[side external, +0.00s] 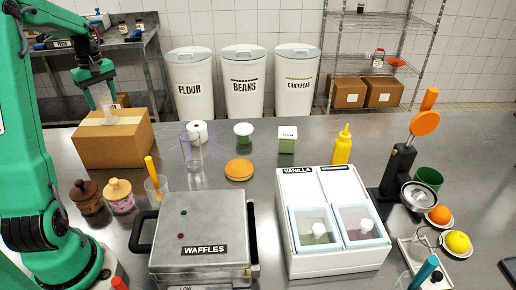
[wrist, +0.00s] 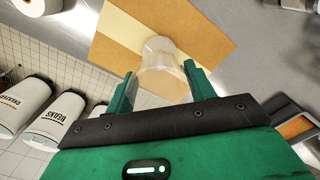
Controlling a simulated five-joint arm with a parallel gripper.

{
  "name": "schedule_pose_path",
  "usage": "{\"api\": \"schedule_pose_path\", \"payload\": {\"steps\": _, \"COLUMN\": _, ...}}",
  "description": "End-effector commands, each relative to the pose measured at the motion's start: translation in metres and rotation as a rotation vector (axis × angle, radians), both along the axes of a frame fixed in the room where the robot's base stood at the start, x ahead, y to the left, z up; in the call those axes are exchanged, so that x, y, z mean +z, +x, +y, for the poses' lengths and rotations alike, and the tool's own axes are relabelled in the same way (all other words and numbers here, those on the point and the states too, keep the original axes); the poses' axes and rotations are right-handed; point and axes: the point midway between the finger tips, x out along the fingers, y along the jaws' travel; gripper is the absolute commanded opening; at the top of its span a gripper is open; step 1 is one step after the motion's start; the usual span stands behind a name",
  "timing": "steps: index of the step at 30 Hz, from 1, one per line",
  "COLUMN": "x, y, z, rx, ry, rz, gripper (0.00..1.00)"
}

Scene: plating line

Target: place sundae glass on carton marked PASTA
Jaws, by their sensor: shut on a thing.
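A clear glass, taken as the sundae glass (side external: 108,112), is between the fingers of my gripper (side external: 101,88) at the left. It appears upright over the top of a brown cardboard carton (side external: 112,145). In the wrist view, the glass (wrist: 158,55) sits between the two green fingers of my gripper (wrist: 160,78), with the carton top (wrist: 205,32) beyond it. I cannot tell whether the glass base touches the carton. No PASTA marking is readable on the carton's visible faces.
A waffle maker (side external: 203,235) and ice-cream tub unit (side external: 310,180) fill the front.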

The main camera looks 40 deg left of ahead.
Motion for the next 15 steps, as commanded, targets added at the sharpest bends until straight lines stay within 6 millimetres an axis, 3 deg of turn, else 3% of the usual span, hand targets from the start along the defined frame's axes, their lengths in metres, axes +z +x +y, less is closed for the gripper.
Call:
{"api": "schedule_pose_path", "payload": {"steps": 4, "x": -0.0027, "y": 0.0001, "z": 0.0001, "rx": 0.000, "ry": 0.000, "rz": 0.000, "gripper": 0.23}}
{"api": "schedule_pose_path", "payload": {"steps": 5, "x": -0.0029, "y": 0.0000, "z": -0.0001, "rx": 0.000, "ry": -0.001, "rz": 0.000, "gripper": 0.60}}
{"api": "schedule_pose_path", "payload": {"steps": 7, "x": -0.0029, "y": 0.0000, "z": -0.0001, "rx": 0.000, "ry": -0.001, "rz": 0.000, "gripper": 0.74}}
{"api": "schedule_pose_path", "payload": {"steps": 15, "x": -0.0027, "y": -0.0001, "z": 0.0000, "rx": 0.000, "ry": -0.001, "rz": 0.000, "gripper": 0.76}}
